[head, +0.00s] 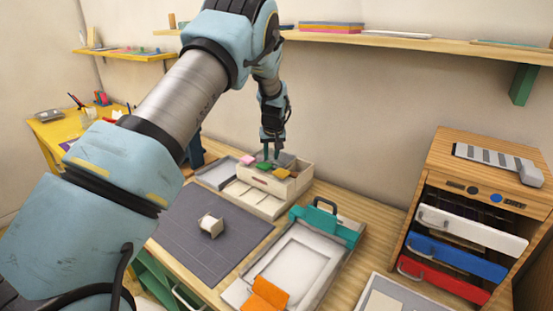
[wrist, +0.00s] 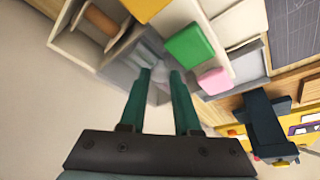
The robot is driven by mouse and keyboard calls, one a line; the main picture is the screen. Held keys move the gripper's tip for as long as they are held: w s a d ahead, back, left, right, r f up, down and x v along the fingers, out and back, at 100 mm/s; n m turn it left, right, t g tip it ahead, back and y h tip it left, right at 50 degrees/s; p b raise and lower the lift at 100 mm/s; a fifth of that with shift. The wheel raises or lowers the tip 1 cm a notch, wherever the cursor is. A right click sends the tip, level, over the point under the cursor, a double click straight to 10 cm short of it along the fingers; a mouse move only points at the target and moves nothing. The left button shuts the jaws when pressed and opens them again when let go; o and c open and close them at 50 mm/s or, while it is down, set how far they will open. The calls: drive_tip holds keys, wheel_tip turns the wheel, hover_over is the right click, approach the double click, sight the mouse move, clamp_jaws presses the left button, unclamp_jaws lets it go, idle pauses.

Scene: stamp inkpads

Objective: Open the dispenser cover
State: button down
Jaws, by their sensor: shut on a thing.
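The cream dispenser box (head: 289,190) stands at the back of the table, with a grey panel (head: 284,158) at its rear that looks like its cover. My gripper (head: 269,156) points down into the rear of the box. In the wrist view my gripper (wrist: 160,74) has its two green fingers apart, with a pale grey piece (wrist: 158,88) between their tips. It seems to be part of the cover; its edges are blurred and partly hidden by the fingers.
Green (wrist: 189,45), pink (wrist: 214,80) and yellow (wrist: 145,8) pads sit close to my fingers on the box. A dark mat (head: 205,265) with a small cream block (head: 211,226) lies in front. A teal clamp (head: 327,222) and drawer cabinet (head: 480,160) stand to the right.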

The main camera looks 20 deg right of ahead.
drive_tip(key=c, duration=0.9)
unclamp_jaws()
drive_tip(key=b+v, duration=0.3)
drive_tip(key=v, duration=0.7)
drive_tip(key=shift+s+r, duration=0.2)
drive_tip(key=shift+r, duration=0.15)
drive_tip(key=shift+a, duration=0.1)
